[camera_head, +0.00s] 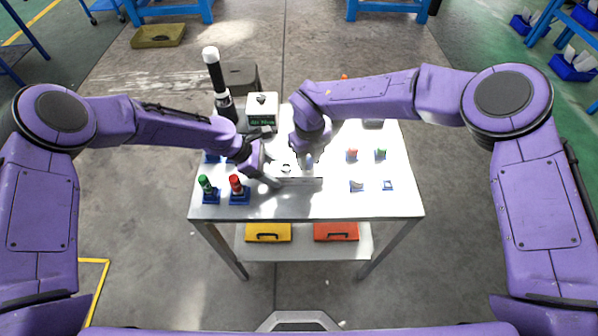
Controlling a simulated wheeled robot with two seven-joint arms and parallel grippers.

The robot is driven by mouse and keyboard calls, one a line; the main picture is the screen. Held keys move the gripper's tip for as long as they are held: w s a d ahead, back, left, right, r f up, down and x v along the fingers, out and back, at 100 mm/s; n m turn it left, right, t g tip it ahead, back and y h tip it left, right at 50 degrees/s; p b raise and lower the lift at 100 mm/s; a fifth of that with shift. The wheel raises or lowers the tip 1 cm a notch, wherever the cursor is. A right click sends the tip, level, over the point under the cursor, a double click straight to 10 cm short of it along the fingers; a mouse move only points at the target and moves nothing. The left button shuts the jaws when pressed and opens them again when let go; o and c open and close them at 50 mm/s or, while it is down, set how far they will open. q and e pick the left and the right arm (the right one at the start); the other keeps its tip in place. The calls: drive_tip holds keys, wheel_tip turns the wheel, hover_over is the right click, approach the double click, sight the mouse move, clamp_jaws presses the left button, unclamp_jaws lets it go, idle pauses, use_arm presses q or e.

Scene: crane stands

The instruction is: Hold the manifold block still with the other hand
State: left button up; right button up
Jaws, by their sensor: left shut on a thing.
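The manifold block (302,182) is a pale grey block near the middle of the white table, with a small dark ring on its top. My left gripper (271,180) reaches in from the left and is shut on the block's left end. My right gripper (312,160) points down above the block's right part, close to a small blue piece (309,161) at the block's top. The glare and small size hide whether its fingers hold that piece.
Green-topped (206,186) and red-topped (237,186) pieces stand in blue holders at the table's left. Several small fittings (352,155) sit at the right. A white box (262,108) and a black-and-white signal post (214,75) stand at the back. The table's front strip is clear.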

clamp_jaws()
drive_tip(key=n, duration=0.4)
drive_tip(key=shift+r+n, duration=0.1)
drive_tip(key=shift+n, duration=0.5)
drive_tip(key=n, duration=0.3)
drive_tip(key=shift+n, duration=1.1)
